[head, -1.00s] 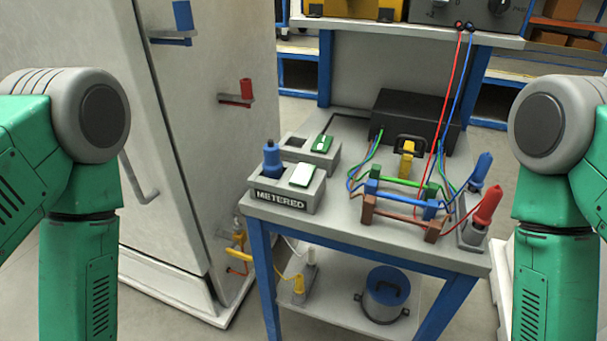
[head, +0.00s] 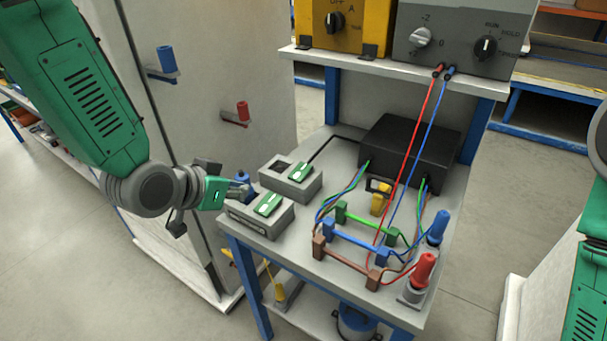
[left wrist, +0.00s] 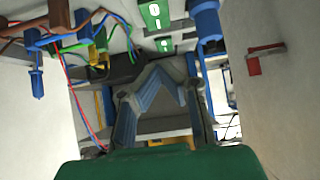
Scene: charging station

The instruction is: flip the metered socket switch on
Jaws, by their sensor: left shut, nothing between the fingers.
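The metered socket box (head: 267,225) is the front grey box at the table's left edge. Its green rocker switch (head: 268,203) shows on top; it also shows, with white marks, at the top of the left wrist view (left wrist: 152,14). A blue plug (head: 242,177) stands in the box, partly hidden by my left gripper (head: 240,192). The gripper is shut and empty, just left of the switch; whether it touches the plug I cannot tell. Its fingers (left wrist: 160,78) also show in the left wrist view. My right gripper is out of view.
A second socket box (head: 290,180) with a green switch stands behind. A white cabinet (head: 215,70) with blue and red handles rises close on the left. Coloured bridge leads (head: 357,240), a black box (head: 410,150) and upright red and blue plugs fill the table's right.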

